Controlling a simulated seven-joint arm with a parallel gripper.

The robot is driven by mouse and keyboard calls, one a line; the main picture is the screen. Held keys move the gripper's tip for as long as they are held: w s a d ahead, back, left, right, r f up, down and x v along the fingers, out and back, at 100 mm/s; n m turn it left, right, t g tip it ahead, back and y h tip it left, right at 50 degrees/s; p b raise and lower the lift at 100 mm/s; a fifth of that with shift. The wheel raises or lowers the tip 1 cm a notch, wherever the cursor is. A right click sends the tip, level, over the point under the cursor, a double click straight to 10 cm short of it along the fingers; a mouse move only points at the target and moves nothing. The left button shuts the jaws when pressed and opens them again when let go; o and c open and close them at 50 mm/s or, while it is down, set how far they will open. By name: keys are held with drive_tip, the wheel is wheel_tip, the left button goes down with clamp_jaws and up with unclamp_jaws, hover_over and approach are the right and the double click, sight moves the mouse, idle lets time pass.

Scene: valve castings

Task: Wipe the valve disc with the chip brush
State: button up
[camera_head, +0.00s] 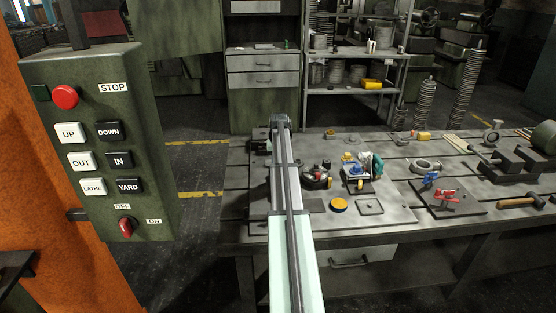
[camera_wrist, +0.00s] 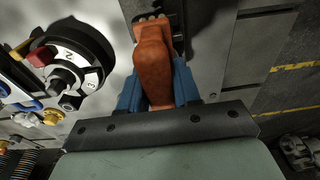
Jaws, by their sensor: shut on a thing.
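My gripper (camera_wrist: 157,86) has blue fingers shut on an orange-brown handle, which looks like the chip brush (camera_wrist: 153,58). The handle points up the picture from between the fingers, over the grey table. Dark and tan parts lie at its far end, and I cannot make out the bristles clearly. In the head view my arm reaches forward over the table's left part. The gripper and brush are mostly hidden behind it there. I cannot single out the valve disc with certainty; a pale ring-shaped casting (camera_head: 425,164) lies right of the middle of the table.
A round black holder (camera_wrist: 97,45) with a pale marked top stands left of the brush; in the head view the holder (camera_head: 316,184) is right of my arm. A yellow tin (camera_head: 338,205), a hammer (camera_head: 523,201) and several tools share the table (camera_head: 270,232). A control box (camera_head: 95,150) stands left.

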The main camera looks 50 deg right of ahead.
wheel_tip(320, 180, up, 2)
drive_tip(key=shift+r, duration=3.1)
drive_tip(key=shift+a, duration=0.15)
drive_tip(key=s+a+r, duration=0.2)
drive_tip(key=a, duration=0.3)
drive_tip(key=s+a+r, duration=0.2)
drive_tip(key=a, duration=0.3)
drive_tip(key=s+a+f+n, duration=0.1)
drive_tip(key=s+a, duration=1)
drive_tip(key=a, duration=0.1)
drive_tip(key=shift+a, duration=0.3)
drive_tip(key=shift+s+d, duration=0.1)
